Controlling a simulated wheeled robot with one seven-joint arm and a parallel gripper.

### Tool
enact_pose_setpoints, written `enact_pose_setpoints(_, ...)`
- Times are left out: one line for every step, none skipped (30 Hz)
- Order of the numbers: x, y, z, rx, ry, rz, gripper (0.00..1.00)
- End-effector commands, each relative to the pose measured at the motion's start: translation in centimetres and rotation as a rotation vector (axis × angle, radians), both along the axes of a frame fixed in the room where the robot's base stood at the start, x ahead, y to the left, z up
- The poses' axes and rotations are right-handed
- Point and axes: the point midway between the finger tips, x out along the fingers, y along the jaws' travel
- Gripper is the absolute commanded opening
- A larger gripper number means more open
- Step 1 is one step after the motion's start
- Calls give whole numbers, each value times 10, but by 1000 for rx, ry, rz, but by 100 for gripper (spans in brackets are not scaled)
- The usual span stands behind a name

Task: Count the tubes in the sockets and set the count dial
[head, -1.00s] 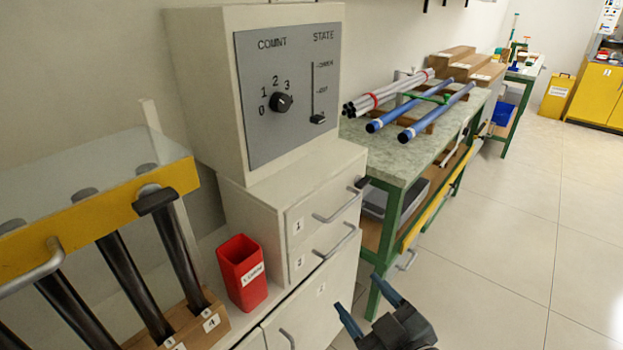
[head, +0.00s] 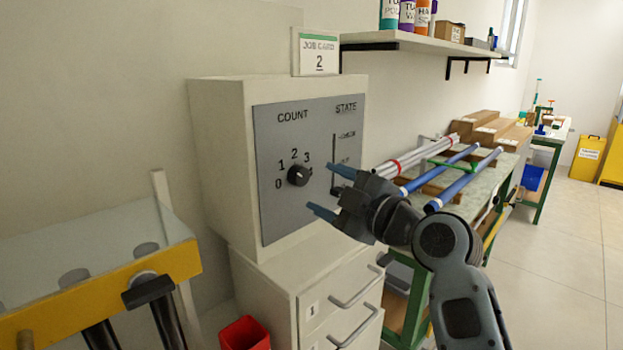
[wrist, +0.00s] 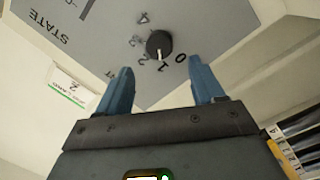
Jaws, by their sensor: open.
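The count dial (head: 298,175) is a black knob on a grey panel (head: 275,215), with numbers around it. In the wrist view the dial (wrist: 158,45) shows a white mark pointing toward about 1; the exact setting is hard to tell. My gripper (head: 330,192) is open and empty, in front of the panel, to the right of the dial in the head view. In the wrist view its fingers (wrist: 161,66) straddle the dial's direction, apart from it. Dark tubes (head: 168,322) stand in the rack at left; their lower ends and the sockets are out of view.
The yellow-edged rack (head: 100,290) stands left of the panel's white box (head: 222,150). A job card (head: 319,52) reading 2 sits on top. The state slider is partly behind my gripper. A red bin (head: 245,335) is below; a bench with blue tubes (head: 465,180) is right.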

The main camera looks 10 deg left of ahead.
Motion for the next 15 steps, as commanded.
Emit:
enact_pose_setpoints(5, 7, 2, 0, 0, 3, 68)
enact_pose_setpoints(8, 10, 2, 0, 1, 2, 68)
enact_pose_setpoints(13, 15, 2, 1, 1, 1, 68)
enact_pose_setpoints(16, 18, 2, 0, 1, 2, 68)
enact_pose_setpoints(20, 22, 2, 1, 2, 2, 68)
enact_pose_setpoints(24, 26, 1, 1, 3, 2, 68)
enact_pose_setpoints(27, 29, 2, 1, 2, 1, 68)
enact_pose_setpoints(30, 32, 1, 1, 2, 1, 68)
enact_pose_setpoints(33, 35, 1, 0, 1, 1, 68)
enact_pose_setpoints(36, 38, 1, 1, 2, 1, 68)
enact_pose_setpoints(38, 40, 1, 1, 1, 0, 68)
enact_pose_setpoints(40, 42, 1, 1, 1, 0, 68)
enact_pose_setpoints(42, 43, 0, 1, 2, -1, 68)
enact_pose_setpoints(43, 44, 0, 1, 2, -1, 68)
enact_pose_setpoints(44, 45, 0, 1, 2, -1, 68)
